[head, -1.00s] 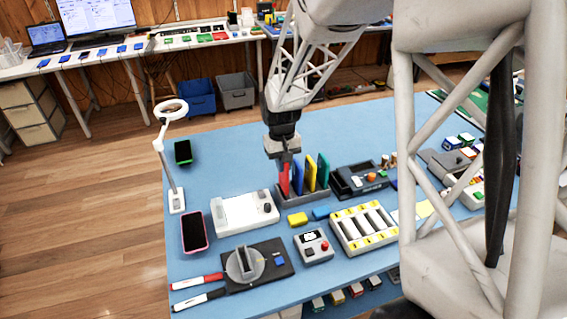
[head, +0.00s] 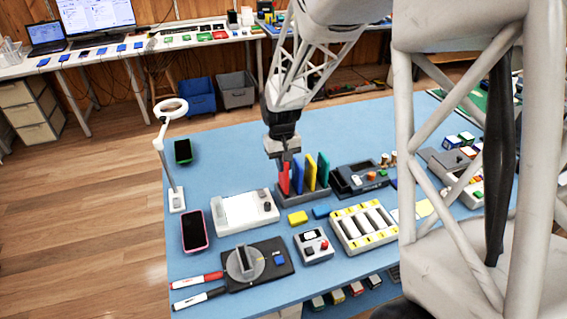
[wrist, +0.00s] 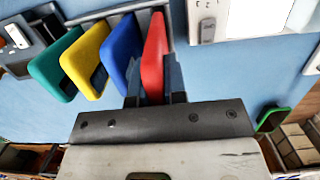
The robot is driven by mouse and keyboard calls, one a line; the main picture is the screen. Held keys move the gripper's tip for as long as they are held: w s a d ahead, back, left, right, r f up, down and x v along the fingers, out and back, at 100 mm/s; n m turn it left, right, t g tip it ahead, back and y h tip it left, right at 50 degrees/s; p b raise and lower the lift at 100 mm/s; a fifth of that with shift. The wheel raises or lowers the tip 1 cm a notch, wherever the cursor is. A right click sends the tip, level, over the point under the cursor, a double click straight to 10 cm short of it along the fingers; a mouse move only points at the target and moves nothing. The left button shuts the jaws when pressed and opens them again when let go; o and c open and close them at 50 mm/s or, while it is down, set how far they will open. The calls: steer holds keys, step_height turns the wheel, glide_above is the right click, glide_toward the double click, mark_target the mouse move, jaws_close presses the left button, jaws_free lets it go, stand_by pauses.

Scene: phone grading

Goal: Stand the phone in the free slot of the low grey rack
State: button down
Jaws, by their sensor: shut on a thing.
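The low grey rack (head: 302,196) stands on the blue table in the middle of the head view. A blue phone (wrist: 122,45), a yellow phone (wrist: 88,58) and a teal phone (wrist: 56,64) stand in it side by side. A red phone (head: 284,179) is upright at the rack's left end. My gripper (head: 284,160) is above it, shut on its upper part. In the wrist view the red phone (wrist: 153,50) sits between my two fingers, beside the blue phone. Its lower edge is at the rack, but I cannot tell whether it is fully seated.
A white box-like device (head: 245,211) is just left of the rack. A black device (head: 360,180) stands close on its right. Yellow (head: 298,218) and blue blocks lie in front. A pink-rimmed phone (head: 194,231) and a green-rimmed phone (head: 183,151) lie at the table's left.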

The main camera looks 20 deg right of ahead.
steer(key=shift+f, duration=1.7)
stand_by(1.1)
steer(key=c, duration=0.8)
jaws_free()
steer(key=shift+r, duration=0.25)
steer(key=shift+r, duration=0.5)
steer(key=shift+r, duration=0.3)
steer(key=shift+r, duration=0.45)
steer(key=shift+r, duration=0.2)
stand_by(0.4)
